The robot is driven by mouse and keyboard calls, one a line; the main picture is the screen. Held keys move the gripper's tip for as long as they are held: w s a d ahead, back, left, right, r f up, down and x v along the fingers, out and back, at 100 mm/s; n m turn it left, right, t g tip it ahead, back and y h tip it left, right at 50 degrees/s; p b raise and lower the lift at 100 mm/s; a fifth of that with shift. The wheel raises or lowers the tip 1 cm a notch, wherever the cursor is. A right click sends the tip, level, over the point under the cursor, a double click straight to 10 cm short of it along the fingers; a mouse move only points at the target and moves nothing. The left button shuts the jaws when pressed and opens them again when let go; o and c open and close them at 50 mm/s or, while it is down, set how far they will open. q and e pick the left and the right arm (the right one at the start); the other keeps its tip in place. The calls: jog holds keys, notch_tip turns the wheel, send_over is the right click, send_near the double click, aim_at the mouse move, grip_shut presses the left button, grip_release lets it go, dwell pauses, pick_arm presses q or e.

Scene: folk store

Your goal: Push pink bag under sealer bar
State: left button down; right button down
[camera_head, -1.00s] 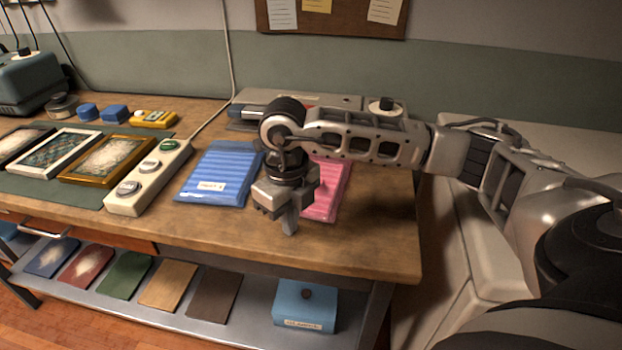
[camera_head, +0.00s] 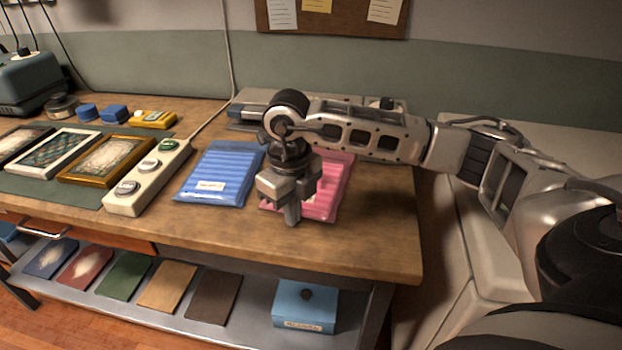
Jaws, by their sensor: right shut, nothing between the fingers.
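The pink bag (camera_head: 328,195) lies flat on the wooden table, right of the blue bag (camera_head: 222,172). My right gripper (camera_head: 292,218) is shut and empty, pointing down at the pink bag's near edge. It hides part of the bag's left and middle; I cannot tell whether it touches. The sealer (camera_head: 246,108) stands at the back of the table behind both bags, mostly hidden by my right arm. Its bar cannot be made out clearly. My left gripper is not in view.
A power strip (camera_head: 150,178) with round knobs lies left of the blue bag. Framed pictures (camera_head: 106,160) lie on a green mat further left. The table's front right corner (camera_head: 385,240) is clear. A lower shelf holds coloured panels and a blue box (camera_head: 305,305).

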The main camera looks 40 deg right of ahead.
jog(key=shift+w+d, duration=0.6)
jog(key=shift+d, duration=0.1)
jog(key=shift+w+d+b, duration=0.45)
jog(key=shift+w+d, duration=0.2)
jog(key=shift+d, duration=0.1)
jog(key=shift+w+d, duration=0.1)
jog(key=shift+d, duration=0.05)
dwell(0.3)
jog(key=shift+w+d, duration=0.55)
jog(key=shift+d, duration=0.05)
jog(key=shift+w+d, duration=0.1)
jog(key=shift+w+d+b, duration=0.35)
jog(key=shift+w+d, duration=0.2)
jog(key=shift+d, duration=0.15)
jog(key=shift+w, duration=0.1)
dwell(0.3)
